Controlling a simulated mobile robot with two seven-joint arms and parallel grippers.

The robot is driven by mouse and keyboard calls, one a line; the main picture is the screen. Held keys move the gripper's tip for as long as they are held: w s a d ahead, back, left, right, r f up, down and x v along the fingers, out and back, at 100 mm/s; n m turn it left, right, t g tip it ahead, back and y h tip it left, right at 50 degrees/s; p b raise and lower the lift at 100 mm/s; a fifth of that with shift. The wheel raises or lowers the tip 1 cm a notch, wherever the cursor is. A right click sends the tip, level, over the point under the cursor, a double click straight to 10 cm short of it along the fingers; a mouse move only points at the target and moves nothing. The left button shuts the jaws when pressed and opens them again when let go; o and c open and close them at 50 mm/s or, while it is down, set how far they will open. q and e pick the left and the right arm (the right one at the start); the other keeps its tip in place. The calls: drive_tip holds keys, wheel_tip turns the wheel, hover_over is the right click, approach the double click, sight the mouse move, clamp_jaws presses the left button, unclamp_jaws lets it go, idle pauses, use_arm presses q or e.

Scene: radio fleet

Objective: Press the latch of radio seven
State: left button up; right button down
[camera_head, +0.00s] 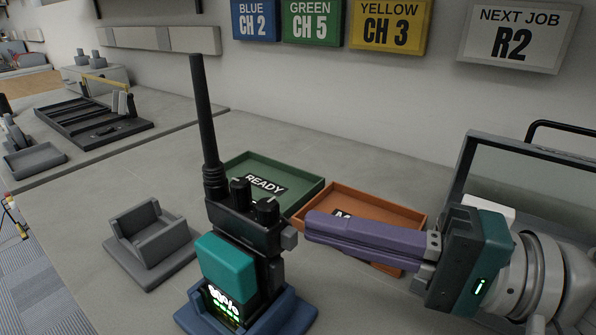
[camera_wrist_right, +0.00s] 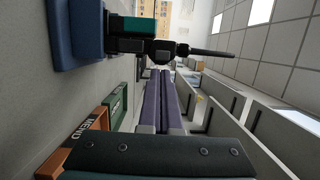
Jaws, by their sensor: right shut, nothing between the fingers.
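A black two-way radio (camera_head: 243,222) with a long antenna and a teal front block stands upright in a blue cradle (camera_head: 297,318) with a lit green display. No number seven is legible on it. A small grey block (camera_head: 289,237), which looks like the latch, juts from its right side. My right gripper (camera_head: 308,228) has its purple fingers shut and empty, tips just right of the grey block; I cannot tell if they touch. In the right wrist view, the fingertips (camera_wrist_right: 160,72) point at the radio (camera_wrist_right: 152,46), seen sideways. My left gripper is not in view.
A green READY tray (camera_head: 310,188) and an orange tray (camera_head: 408,208) lie behind the radio, the orange one partly under my right fingers. An empty grey cradle (camera_head: 152,240) stands at left. A framed glass panel (camera_head: 520,175) stands behind my right wrist.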

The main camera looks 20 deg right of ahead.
drive_tip(key=shift+s+a, duration=0.1)
drive_tip(key=shift+a, duration=0.1)
drive_tip(key=shift+s+a, duration=0.65)
drive_tip(key=shift+a, duration=0.15)
drive_tip(key=shift+w, duration=0.1)
